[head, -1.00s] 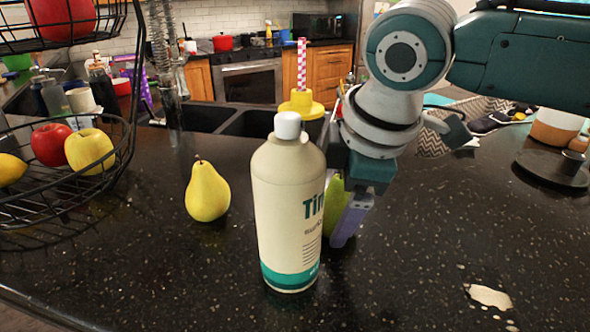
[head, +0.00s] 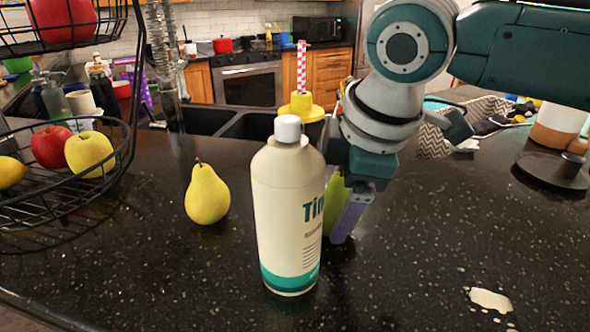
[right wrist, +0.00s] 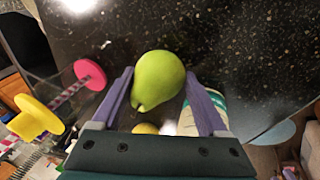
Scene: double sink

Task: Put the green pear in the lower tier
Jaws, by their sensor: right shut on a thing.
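The green pear (head: 333,196) is behind the white bottle in the head view, partly hidden by it and by my finger. My right gripper (head: 340,212) is shut on it, pointing down close to the counter. In the right wrist view the green pear (right wrist: 158,79) sits between the two purple fingers of the right gripper (right wrist: 160,90). I cannot tell how far it is above the counter. The lower tier (head: 129,150) of a black wire basket stands at the left, holding a red apple (head: 50,147), a yellow apple (head: 90,154) and a lemon (head: 10,172). My left gripper is not in view.
The white bottle (head: 287,205) stands upright just left of my right gripper. A yellow pear (head: 207,193) stands between it and the basket. The upper tier (head: 70,42) holds a red fruit (head: 62,15). A yellow-lidded cup (head: 301,106) is behind. The front right counter is mostly clear.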

